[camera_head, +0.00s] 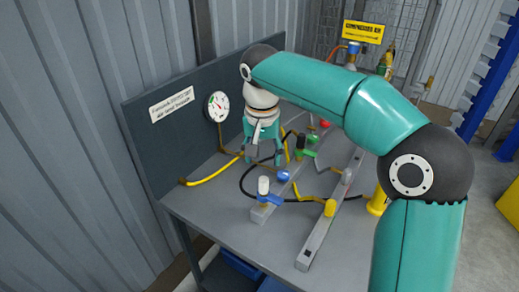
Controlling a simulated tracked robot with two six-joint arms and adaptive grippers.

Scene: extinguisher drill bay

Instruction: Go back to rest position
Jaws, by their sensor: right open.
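My right arm comes in from the lower right and arches across the workbench. My right gripper (262,155) points down over the bench near the back panel, below the white wrist section. It is open, and I see nothing held in it. The gauge (217,106) is left of it on the panel, and a green-handled valve (305,146) is just to its right. Hoses pass close to the fingertips; I cannot tell whether they touch. The arm hides part of the bench's back. My left gripper is not in view.
The grey bench (208,205) carries yellow pipes (212,174), a black hose (243,184), a blue-handled valve (270,200) and a rail (322,232). A dark panel (160,135) stands along its left side. A yellow sign (362,32) is behind. Blue racking (492,80) stands right.

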